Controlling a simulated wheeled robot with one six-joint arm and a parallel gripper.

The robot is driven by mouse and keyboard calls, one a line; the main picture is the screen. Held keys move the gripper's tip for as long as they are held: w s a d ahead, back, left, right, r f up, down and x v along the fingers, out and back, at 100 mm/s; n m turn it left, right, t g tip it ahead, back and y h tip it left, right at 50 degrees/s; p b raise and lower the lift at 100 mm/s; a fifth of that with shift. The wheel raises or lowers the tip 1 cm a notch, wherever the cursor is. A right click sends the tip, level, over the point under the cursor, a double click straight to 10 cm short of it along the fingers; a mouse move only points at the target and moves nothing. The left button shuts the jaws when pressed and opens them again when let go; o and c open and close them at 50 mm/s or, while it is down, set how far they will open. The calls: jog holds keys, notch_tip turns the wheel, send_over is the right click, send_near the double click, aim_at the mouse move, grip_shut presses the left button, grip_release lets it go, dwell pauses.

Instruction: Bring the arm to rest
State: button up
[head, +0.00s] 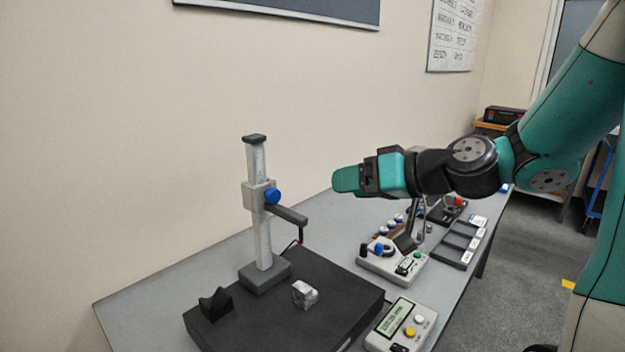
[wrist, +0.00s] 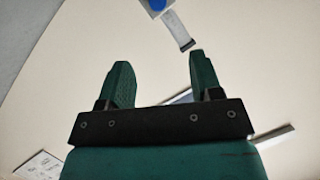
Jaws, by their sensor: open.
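My gripper (head: 346,179) is raised above the grey table (head: 140,295) in the head view, pointing left towards the height gauge stand, with air between them. In the wrist view its two green fingers (wrist: 157,80) are spread apart with nothing between them. The teal arm comes in from the right, bent and held up in the air. Part of the gauge's blue knob and grey arm shows at the top of the wrist view.
The height gauge (head: 258,215) stands on a black plate (head: 340,285) with a small metal block (head: 305,293) and a black V-block (head: 215,304). A display box (head: 400,327), a control box (head: 392,262) and a slotted tray (head: 462,243) lie to the right. A wall is behind.

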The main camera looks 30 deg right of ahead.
jog(key=s+a+f+n+g, duration=0.2)
jog(key=s+a+g, duration=0.2)
jog(key=a, duration=0.2)
jog(key=s+a+f+n+g, duration=0.2)
jog(key=s+a+n+g, duration=0.15)
jog(key=s+a, duration=0.2)
jog(key=s+a+f+g+h, duration=0.1)
jog(key=s+a+g+h, duration=0.1)
jog(key=s, duration=0.7)
jog(key=shift+s+a+f+n+g+h, duration=0.25)
jog(key=shift+s+n+g+h, duration=0.15)
jog(key=shift+g+h, duration=0.55)
